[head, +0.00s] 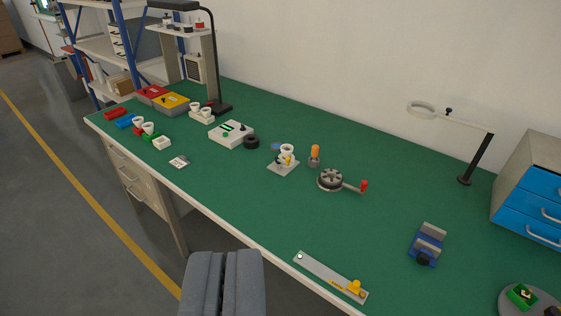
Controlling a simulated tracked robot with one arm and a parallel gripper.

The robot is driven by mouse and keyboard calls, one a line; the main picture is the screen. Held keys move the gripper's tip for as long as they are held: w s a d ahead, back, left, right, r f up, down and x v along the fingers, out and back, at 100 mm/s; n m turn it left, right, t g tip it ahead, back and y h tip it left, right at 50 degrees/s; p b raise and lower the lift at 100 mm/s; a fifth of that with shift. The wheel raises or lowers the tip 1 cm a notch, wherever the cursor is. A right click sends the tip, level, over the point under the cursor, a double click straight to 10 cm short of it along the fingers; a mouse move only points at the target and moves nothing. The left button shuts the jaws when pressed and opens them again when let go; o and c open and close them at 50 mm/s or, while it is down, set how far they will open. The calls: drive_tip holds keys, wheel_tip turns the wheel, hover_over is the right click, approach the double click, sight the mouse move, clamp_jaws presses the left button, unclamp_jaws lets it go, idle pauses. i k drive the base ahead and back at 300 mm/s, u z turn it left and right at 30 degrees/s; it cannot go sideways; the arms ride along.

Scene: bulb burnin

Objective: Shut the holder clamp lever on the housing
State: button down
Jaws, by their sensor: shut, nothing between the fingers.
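A small housing (283,168) on a light square plate sits mid-table, with a white cup-shaped bulb (287,149) standing in it. A small yellow part (289,160), which looks like the clamp lever, shows on its front right; it is too small to tell whether it is up or down. My gripper (227,254) shows at the bottom, its two grey fingers shut and empty. It is in front of the table's near edge, well apart from the housing.
An orange-handled tool (314,154) and a round fixture with a red-knobbed crank (331,180) stand right of the housing. A white box (230,134) is to its left. A metal strip with a yellow knob (330,277) lies at the near edge. Green tabletop (235,200) between is clear.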

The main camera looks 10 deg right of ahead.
sight(288, 160)
drive_tip(key=u, duration=0.35)
drive_tip(key=i, duration=2.3)
drive_tip(key=z, duration=0.15)
